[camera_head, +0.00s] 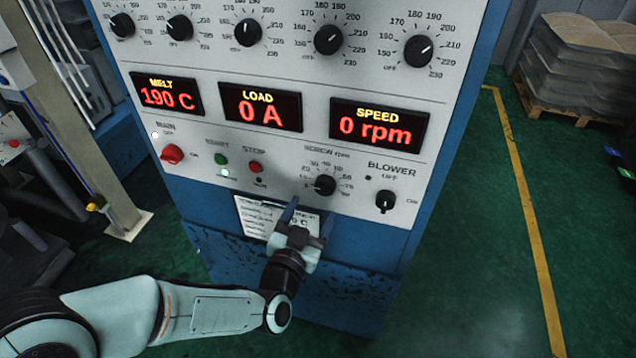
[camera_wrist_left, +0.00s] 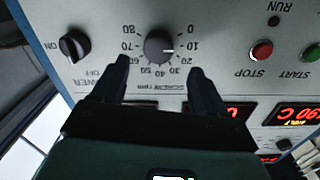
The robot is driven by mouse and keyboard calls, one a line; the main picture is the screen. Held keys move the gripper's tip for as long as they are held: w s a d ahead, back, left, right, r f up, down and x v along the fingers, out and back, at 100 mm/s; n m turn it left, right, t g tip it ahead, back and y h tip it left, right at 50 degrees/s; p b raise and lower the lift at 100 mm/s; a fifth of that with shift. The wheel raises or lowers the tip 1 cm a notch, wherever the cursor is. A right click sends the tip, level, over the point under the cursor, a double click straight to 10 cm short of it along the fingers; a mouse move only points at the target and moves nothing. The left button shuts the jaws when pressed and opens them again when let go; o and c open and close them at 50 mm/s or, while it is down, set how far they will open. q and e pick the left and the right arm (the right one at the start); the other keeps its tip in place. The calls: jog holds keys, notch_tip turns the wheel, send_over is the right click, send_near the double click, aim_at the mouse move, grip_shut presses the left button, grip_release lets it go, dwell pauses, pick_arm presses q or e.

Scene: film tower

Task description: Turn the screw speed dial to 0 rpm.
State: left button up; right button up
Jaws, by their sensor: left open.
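The screw speed dial (camera_head: 325,186) is a small black round knob low on the grey panel, with a numbered scale around it. In the left wrist view the knob (camera_wrist_left: 159,44) shows a light pointer line aimed to the right, near the 10 mark. The 0 stands just beyond it on the scale. My left gripper (camera_head: 308,215) is open and empty, just below the dial, with its fingers toward the panel. In the left wrist view the two fingertips (camera_wrist_left: 162,70) stand either side of the dial's lower scale, apart from the knob. My right gripper is not in view.
The speed display (camera_head: 380,127) reads 0 rpm. The blower knob (camera_head: 385,202) sits right of the dial, and the red stop button (camera_head: 256,168) and green start button (camera_head: 221,159) left of it. A paper label (camera_head: 262,222) is below. Stacked sacks (camera_head: 580,55) stand far right.

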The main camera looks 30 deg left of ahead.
aim_at(323, 190)
pick_arm(q)
jog(key=w, duration=0.1)
jog(key=w+p, duration=0.1)
jog(key=w, duration=0.1)
jog(key=w+a+p, duration=0.1)
jog(key=w, duration=0.1)
jog(key=shift+f, duration=0.1)
jog(key=shift+w, duration=0.6)
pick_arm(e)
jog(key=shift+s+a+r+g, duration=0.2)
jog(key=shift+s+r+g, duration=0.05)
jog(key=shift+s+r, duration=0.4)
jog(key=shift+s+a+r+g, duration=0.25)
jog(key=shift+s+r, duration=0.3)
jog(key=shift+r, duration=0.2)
pick_arm(q)
jog(key=c, duration=1.1)
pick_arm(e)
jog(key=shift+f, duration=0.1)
